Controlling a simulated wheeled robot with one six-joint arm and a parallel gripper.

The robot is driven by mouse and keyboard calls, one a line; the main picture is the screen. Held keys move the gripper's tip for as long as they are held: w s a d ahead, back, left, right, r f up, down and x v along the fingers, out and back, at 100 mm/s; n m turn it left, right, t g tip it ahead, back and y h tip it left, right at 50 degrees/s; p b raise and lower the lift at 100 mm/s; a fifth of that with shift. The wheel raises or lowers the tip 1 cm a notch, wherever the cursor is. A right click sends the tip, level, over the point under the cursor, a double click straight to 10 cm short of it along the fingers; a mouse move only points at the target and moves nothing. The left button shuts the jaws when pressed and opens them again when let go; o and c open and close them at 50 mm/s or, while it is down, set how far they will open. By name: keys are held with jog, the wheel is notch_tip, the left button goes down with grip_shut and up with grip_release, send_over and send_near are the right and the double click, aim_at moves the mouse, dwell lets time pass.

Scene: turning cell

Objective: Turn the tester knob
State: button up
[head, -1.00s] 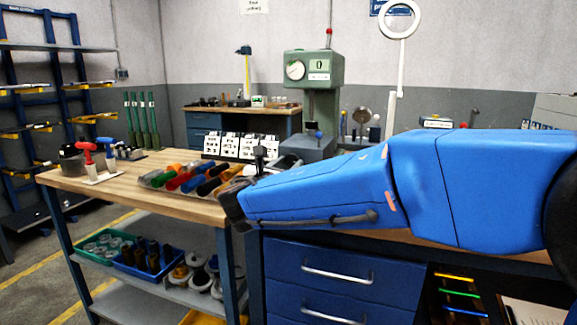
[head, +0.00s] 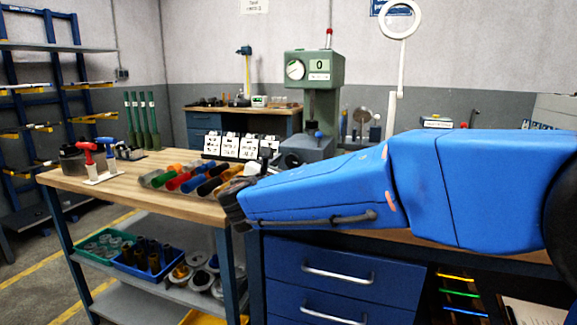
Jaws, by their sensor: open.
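The tester is a green machine (head: 314,70) standing on the bench behind my arm. A round white knob or dial (head: 295,70) is on the left of its head, beside a small display reading 0. My gripper (head: 232,212) is at the left end of my blue arm, over the near edge of the wooden-topped cart, in front of and below the tester and well apart from it. Its fingers are small and dark here, and nothing shows between them. My arm hides part of the bench below the tester.
Coloured-handled tools (head: 190,180) lie on the wooden cart top (head: 125,186) close to my gripper. White label cards (head: 230,146) stand behind them. Blue drawers (head: 335,277) are below my arm. A ring lamp (head: 400,18) rises right of the tester.

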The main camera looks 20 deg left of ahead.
jog(key=s+a, duration=0.1)
jog(key=s, duration=1.6)
jog(key=shift+s+a, duration=0.15)
jog(key=shift+s+a, duration=0.1)
dwell(0.7)
